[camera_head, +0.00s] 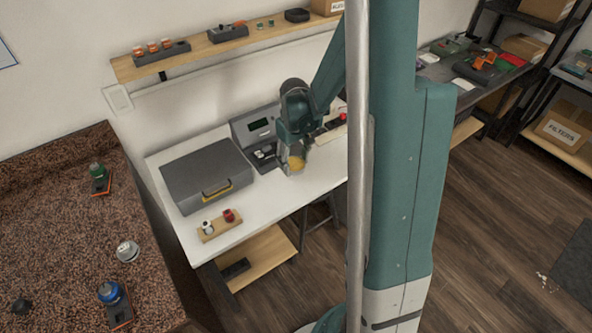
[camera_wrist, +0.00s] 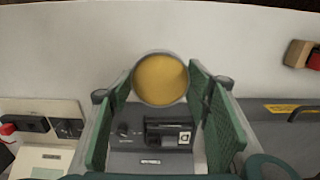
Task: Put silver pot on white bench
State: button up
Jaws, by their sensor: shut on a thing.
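The silver pot (camera_wrist: 160,79) shows in the wrist view as a round silver rim around a golden-yellow top. It sits between the green pads of my gripper (camera_wrist: 159,88), which is shut on it. In the head view the pot (camera_head: 296,163) is at the tip of my gripper (camera_head: 292,158), over the white bench (camera_head: 265,203). I cannot tell whether its base touches the bench. The bench's white top also shows in the wrist view (camera_wrist: 70,60).
A grey case (camera_head: 205,172) lies on the bench's left. A grey device with a screen (camera_head: 256,128) stands behind the pot. A wooden block with small white and red items (camera_head: 220,226) is near the front edge. The bench front around the pot is clear.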

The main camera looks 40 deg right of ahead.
aim_at(295, 179)
jog(key=shift+f, duration=1.25)
jog(key=shift+f, duration=0.1)
jog(key=shift+f+b, duration=0.6)
jog(key=shift+f, duration=1.2)
jog(key=shift+f, duration=0.2)
jog(key=o, duration=1)
jog(key=shift+r, duration=0.2)
jog(key=shift+r+p, duration=1.2)
jog(key=shift+r, duration=4.85)
